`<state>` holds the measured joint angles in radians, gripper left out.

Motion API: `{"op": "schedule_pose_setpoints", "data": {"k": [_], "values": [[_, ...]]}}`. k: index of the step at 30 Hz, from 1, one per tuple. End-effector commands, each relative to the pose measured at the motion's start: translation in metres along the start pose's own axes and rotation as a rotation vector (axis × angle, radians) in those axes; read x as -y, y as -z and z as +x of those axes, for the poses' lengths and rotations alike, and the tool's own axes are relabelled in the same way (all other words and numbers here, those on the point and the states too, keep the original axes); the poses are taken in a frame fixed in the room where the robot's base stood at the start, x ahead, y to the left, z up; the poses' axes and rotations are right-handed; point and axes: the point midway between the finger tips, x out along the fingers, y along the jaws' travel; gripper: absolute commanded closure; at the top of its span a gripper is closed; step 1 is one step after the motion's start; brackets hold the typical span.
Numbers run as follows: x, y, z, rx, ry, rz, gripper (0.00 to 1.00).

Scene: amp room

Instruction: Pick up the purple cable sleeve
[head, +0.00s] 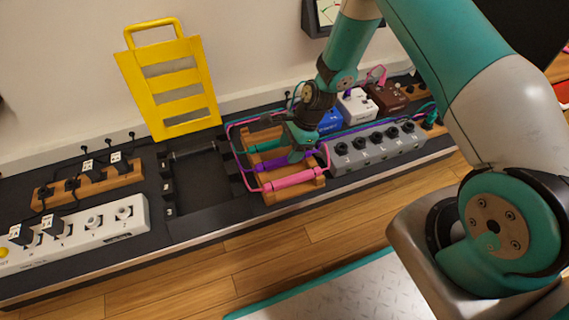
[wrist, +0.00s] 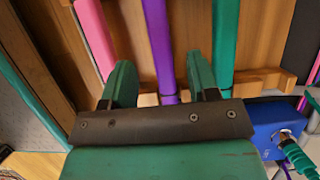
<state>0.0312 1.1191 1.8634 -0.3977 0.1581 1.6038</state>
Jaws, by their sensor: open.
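The purple cable sleeve (head: 272,162) lies on a wooden rack (head: 257,185), between a teal sleeve (head: 266,147) and a pink sleeve (head: 293,179). My gripper (head: 297,153) is over the right part of the rack and hides part of the purple sleeve. In the wrist view my gripper (wrist: 161,80) is open. The purple sleeve (wrist: 158,40) runs between its two fingers, with gaps on both sides. The pink sleeve (wrist: 94,36) is left of the left finger, and the teal sleeve (wrist: 226,40) is close by the right finger. How far the fingertips are above the rack is unclear.
A grey box with several black knobs (head: 376,148) is right of the rack. Behind it stand a blue pedal (head: 330,119), a white pedal (head: 357,106) and a brown pedal (head: 389,96). A black slotted tray (head: 200,180) is left of the rack. A yellow panel (head: 172,85) leans on the wall.

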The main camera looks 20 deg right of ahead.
Motion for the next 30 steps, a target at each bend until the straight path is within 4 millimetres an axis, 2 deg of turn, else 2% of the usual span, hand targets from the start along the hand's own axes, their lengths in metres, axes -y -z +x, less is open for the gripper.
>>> {"op": "schedule_pose_setpoints", "data": {"k": [1, 6, 14, 21, 30], "values": [[0.001, 0.001, 0.014, 0.000, 0.000, -0.003, 0.46], [0.001, -0.001, 0.036, 0.000, -0.001, -0.001, 0.46], [0.001, -0.003, 0.036, 0.000, -0.001, 0.000, 0.46], [0.001, -0.003, 0.036, 0.000, -0.001, 0.000, 1.00], [0.001, -0.004, 0.034, 0.000, 0.000, -0.001, 1.00]]}}
